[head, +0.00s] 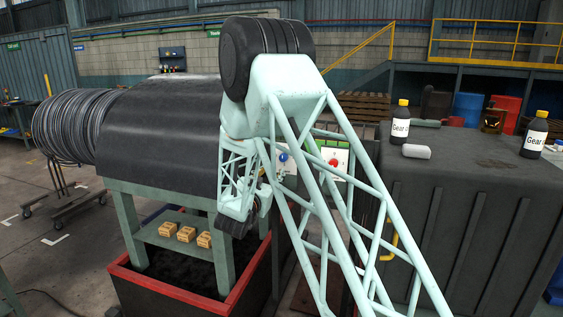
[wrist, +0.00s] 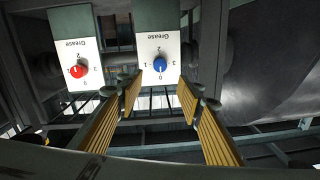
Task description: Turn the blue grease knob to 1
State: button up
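The blue knob (wrist: 160,64) sits on a white panel marked "Grease" (wrist: 158,42), which shows upside down in the wrist view. Digits ring the knob; its pale mark seems to face the 0 at the bottom, but it is small. In the head view the blue knob (head: 283,157) shows beside my arm. My gripper (wrist: 159,97) is open in the wrist view, its yellow-ribbed fingers spread on either side below the knob, with nothing between them. The fingers look apart from the knob. In the head view the fingers cannot be made out clearly.
A second Grease panel with a red knob (wrist: 77,71) is left of the blue one in the wrist view; the red knob (head: 334,162) is to its right in the head view. A large dark drum (wrist: 270,65) and metal frame bars are close by. Bottles (head: 400,122) stand on a dark cabinet (head: 465,190).

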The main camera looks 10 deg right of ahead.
jog(key=shift+w+d, duration=0.1)
jog(key=shift+w, duration=0.05)
jog(key=b+x, duration=0.2)
jog(key=x, duration=1.1)
jog(key=shift+w+d, duration=0.2)
jog(key=c, duration=0.9)
